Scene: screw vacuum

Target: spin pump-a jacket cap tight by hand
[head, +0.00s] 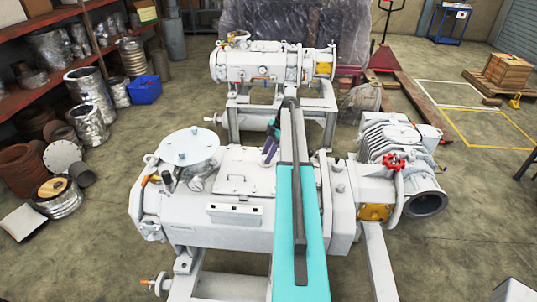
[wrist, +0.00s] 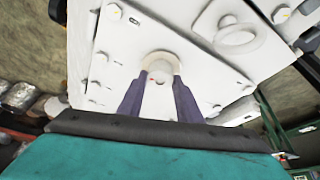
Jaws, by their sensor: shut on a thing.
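The near white pump (head: 205,215) stands on a pale frame. My gripper (head: 269,150) is at its top, right of the round flange lid. In the wrist view, the two dark purple fingers of my gripper (wrist: 160,82) are shut on a small round off-white cap (wrist: 158,62). One finger is on each side of it. The cap sits against a white pump plate (wrist: 120,60); its threads and seat are hidden, so I cannot tell how tight it is. In the head view my teal arm hides the cap.
A second white pump (head: 270,65) stands behind. A red handwheel (head: 393,162) and an open pipe end (head: 426,204) are at the right. Near the fingers in the wrist view is a raised round lug (wrist: 235,32). Shelves with ducting (head: 90,100) line the left.

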